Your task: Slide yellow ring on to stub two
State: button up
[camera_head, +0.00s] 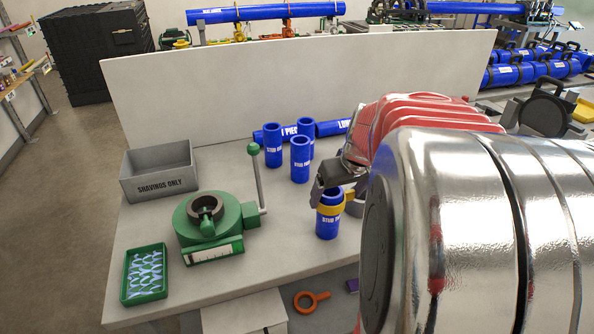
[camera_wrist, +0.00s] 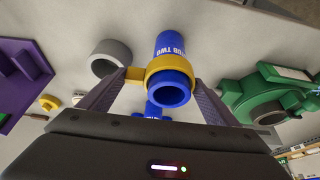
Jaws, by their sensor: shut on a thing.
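Stub two (camera_head: 328,226) is a blue upright tube on the grey table, marked "STUB TWO" in the wrist view (camera_wrist: 166,44). The yellow ring (camera_head: 331,209) is around its upper part, with the blue open end showing above the ring. In the wrist view the yellow ring (camera_wrist: 171,66) encircles the tube below its mouth, and its side tab points left. My gripper (camera_wrist: 160,95) has one finger on each side of the ring and is shut on it. In the head view my gripper (camera_head: 340,190) partly hides the stub's top.
Several blue stubs (camera_head: 300,160) stand behind, near lying blue pipes (camera_head: 333,127). A green machine (camera_head: 190,232) with an upright lever, a green tray (camera_head: 143,293) and a grey shavings box (camera_head: 160,185) are left. An orange ring (camera_head: 305,300) lies below.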

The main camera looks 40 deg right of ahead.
jog(key=o, duration=0.9)
jog(key=shift+o, duration=0.2)
jog(key=v, duration=1.3)
jog(key=shift+r, duration=0.35)
jog(key=shift+a, duration=0.1)
jog(key=w+a+r, duration=0.1)
jog(key=w+a, duration=0.2)
jog(key=w, duration=0.1)
jog(key=s+a+f+n, duration=0.1)
jog(key=s+a+f, duration=0.1)
jog(key=a, duration=0.6)
jog(key=s+a+f+n, duration=0.1)
jog(key=s+a+f, duration=0.2)
jog(key=a, duration=0.4)
jog(key=s+a+f+n+t+y, duration=0.1)
jog(key=s+a+f, duration=0.2)
jog(key=a, duration=0.5)
jog(key=shift+a+f, duration=0.3)
jog(key=shift+f, duration=0.4)
